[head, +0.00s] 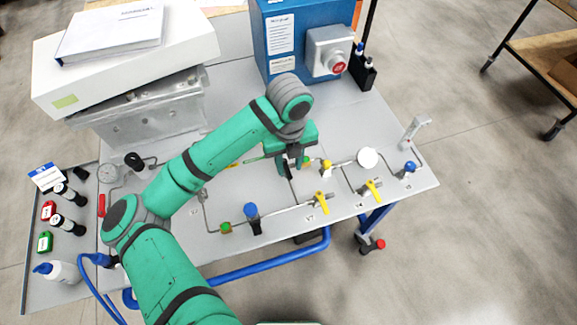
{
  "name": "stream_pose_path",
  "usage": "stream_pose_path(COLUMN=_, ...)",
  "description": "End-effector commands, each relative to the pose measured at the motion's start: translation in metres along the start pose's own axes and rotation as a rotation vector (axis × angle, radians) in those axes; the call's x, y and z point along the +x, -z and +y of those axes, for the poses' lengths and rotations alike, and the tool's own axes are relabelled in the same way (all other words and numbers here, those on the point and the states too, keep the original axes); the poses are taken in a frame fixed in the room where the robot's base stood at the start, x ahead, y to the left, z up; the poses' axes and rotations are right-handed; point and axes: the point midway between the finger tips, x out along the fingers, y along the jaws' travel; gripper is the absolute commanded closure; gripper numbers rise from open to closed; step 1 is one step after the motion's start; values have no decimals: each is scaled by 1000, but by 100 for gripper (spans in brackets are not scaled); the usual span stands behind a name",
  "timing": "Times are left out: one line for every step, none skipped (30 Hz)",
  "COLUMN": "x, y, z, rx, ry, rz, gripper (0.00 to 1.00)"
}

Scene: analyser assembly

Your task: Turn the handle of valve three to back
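My gripper (292,168) points down over the middle of the grey panel (275,218), with its dark fingers close to the pipework. A small yellow fitting (326,166) stands just right of the fingers on a thin pipe. Another yellow piece (233,165) shows partly behind my arm. Two yellow valve handles, one at the front middle (322,203) and one farther right (372,189), stand apart from my gripper. I cannot tell which handle belongs to valve three; its label is not readable and may be hidden by my gripper. Whether the fingers hold anything is hidden.
A blue box (290,40) with a red knob (338,67) stands behind. A white box (120,55) with a binder is at the back left. A blue-capped fitting (251,212), a white round part (367,158) and a tap (412,130) rise from the panel.

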Motion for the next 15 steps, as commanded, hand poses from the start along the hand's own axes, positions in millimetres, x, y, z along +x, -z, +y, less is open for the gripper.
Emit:
stream_pose_path(x=6, y=0, z=2, rx=-5, ry=1, rz=1, gripper=69)
stream_pose_path(x=9, y=-1, z=2, rx=-5, ry=1, rz=1, gripper=69)
stream_pose_path(x=13, y=0, z=2, rx=-5, ry=1, rz=2, gripper=69)
stream_pose_path(x=15, y=0, z=2, rx=-5, ry=1, rz=2, gripper=69)
stream_pose_path(x=17, y=-1, z=2, rx=-5, ry=1, rz=1, gripper=69)
stream_pose_path(x=18, y=-1, z=2, rx=-6, ry=1, rz=0, gripper=69)
stream_pose_path(x=19, y=-1, z=3, rx=-6, ry=1, rz=-1, gripper=69)
stream_pose_path(x=20, y=-1, z=3, rx=-6, ry=1, rz=-1, gripper=69)
stream_pose_path(x=21, y=-1, z=3, rx=-6, ry=1, rz=-1, gripper=69)
stream_pose_path(x=21, y=-1, z=3, rx=-6, ry=1, rz=-1, gripper=69)
stream_pose_path(x=21, y=-1, z=3, rx=-6, ry=1, rz=-1, gripper=69)
stream_pose_path(x=21, y=-1, z=3, rx=-6, ry=1, rz=-1, gripper=69)
stream_pose_path(x=21, y=-1, z=3, rx=-6, ry=1, rz=-1, gripper=69)
stream_pose_path(x=21, y=-1, z=2, rx=-5, ry=1, rz=-1, gripper=69)
stream_pose_path(x=21, y=-1, z=2, rx=-5, ry=1, rz=-1, gripper=69)
